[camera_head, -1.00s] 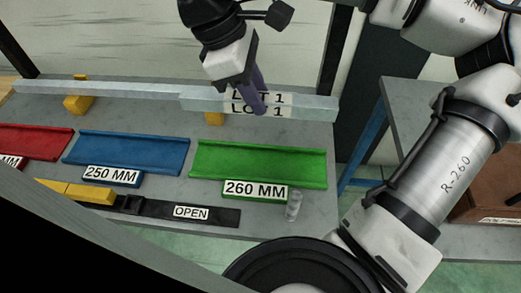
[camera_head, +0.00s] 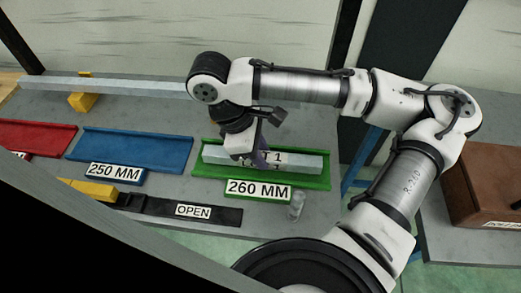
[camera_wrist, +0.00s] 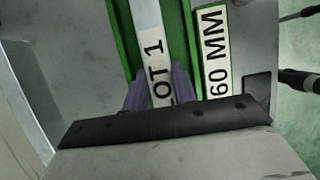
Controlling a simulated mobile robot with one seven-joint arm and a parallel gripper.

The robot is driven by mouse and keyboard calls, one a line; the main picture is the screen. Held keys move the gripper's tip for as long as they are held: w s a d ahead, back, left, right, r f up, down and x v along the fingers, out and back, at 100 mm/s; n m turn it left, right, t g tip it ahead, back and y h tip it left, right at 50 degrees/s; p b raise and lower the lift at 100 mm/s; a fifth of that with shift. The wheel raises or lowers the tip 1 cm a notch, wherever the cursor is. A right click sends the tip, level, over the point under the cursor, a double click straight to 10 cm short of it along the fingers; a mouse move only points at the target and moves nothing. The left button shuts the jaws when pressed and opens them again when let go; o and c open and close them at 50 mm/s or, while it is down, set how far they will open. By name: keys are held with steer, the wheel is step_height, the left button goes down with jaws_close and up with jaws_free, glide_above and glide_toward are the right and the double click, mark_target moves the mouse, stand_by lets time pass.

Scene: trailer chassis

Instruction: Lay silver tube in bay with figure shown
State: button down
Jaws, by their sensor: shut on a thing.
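A silver tube (camera_head: 305,162) with a LOT 1 label lies along the green bay (camera_head: 318,184), whose plate (camera_head: 258,190) reads 260 MM. My gripper (camera_head: 258,157) is shut on the tube near its middle, with purple fingers on both sides of the label. In the wrist view the tube (camera_wrist: 146,18) runs lengthwise between the green bay walls (camera_wrist: 125,35), between the fingers (camera_wrist: 158,90). I cannot tell whether the tube touches the bay floor. The blue bay (camera_head: 135,150) reads 250 MM, and a red bay (camera_head: 35,138) is at the far left.
A long silver bar (camera_head: 130,85) lies at the back with a yellow block (camera_head: 84,102) at it. A black piece with an OPEN label (camera_head: 194,210), yellow blocks (camera_head: 95,190) and a clear cylinder (camera_head: 297,206) are in front. A brown box (camera_head: 490,185) stands right.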

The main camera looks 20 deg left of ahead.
steer(key=shift+f, duration=0.15)
steer(key=c, duration=1.1)
jaws_free()
steer(key=v, duration=1.2)
steer(key=shift+s, duration=0.1)
